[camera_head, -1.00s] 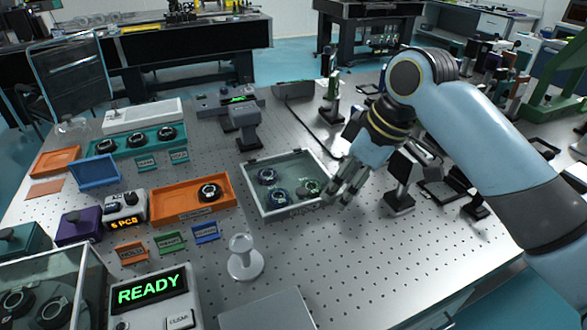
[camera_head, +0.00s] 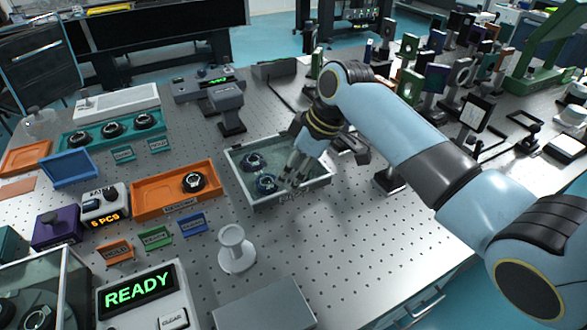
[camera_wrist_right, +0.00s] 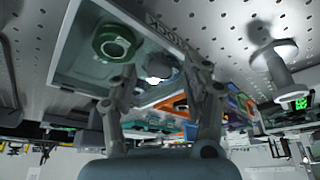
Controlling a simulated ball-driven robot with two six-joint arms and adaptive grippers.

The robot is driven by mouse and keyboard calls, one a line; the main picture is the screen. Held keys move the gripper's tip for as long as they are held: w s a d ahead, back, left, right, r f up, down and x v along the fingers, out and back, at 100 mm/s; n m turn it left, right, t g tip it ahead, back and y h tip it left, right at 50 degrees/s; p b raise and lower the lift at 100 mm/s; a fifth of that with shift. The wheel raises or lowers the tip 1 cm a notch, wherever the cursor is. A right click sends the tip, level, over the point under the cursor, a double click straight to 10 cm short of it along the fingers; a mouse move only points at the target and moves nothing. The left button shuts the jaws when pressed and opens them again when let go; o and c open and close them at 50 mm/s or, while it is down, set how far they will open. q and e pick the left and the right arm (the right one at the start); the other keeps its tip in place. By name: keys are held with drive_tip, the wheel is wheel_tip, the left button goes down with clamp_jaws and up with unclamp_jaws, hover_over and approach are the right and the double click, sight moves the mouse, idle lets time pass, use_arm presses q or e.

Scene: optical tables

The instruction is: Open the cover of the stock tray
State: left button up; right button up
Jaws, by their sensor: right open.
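The stock tray (camera_head: 236,178) is a pale shallow box in the middle of the perforated table, with a teal-tinted inside. Its front label, partly reading STOCK, shows in the wrist view (camera_wrist_right: 167,32). The clear cover is hard to make out; I cannot tell how it sits. My left gripper is out of view.
An orange tray (camera_head: 150,205) and small coloured labels lie to the left. A white pedestal (camera_head: 236,250) and a grey flat block (camera_head: 265,305) stand in front. A grey stand (camera_head: 230,110) is behind, and several optic mounts crowd the right.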

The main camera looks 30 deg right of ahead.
clamp_jaws()
idle(0.4)
drive_tip(key=shift+r, duration=0.1)
